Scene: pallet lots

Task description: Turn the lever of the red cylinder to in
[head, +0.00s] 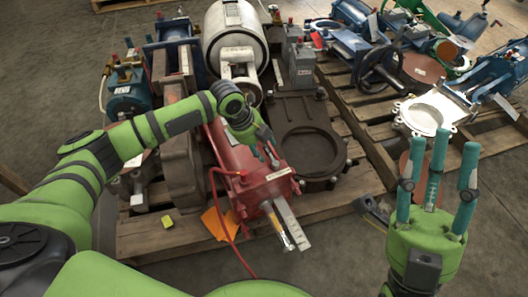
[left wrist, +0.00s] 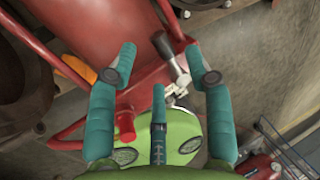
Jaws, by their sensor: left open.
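The red cylinder (head: 236,160) lies on the pallet in the middle of the head view, with a red end block and a flat silver bar at its near end. My left gripper (head: 268,157) is over its near right part. In the left wrist view, the red body (left wrist: 105,35) fills the upper left. A grey lever (left wrist: 167,48) on a silver fitting shows between the spread teal fingers of my left gripper (left wrist: 160,70); I cannot tell whether they touch it. In the head view the lever is not clear behind the hand. My right gripper (head: 442,145) is open and empty, fingers up, at the right.
A dark square flange plate (head: 308,140) lies right of the cylinder. An orange tag (head: 215,222) and a red hose (head: 222,205) are at its left. A white tank (head: 235,35) stands behind. Another pallet of valves is at right; bare floor shows at lower centre.

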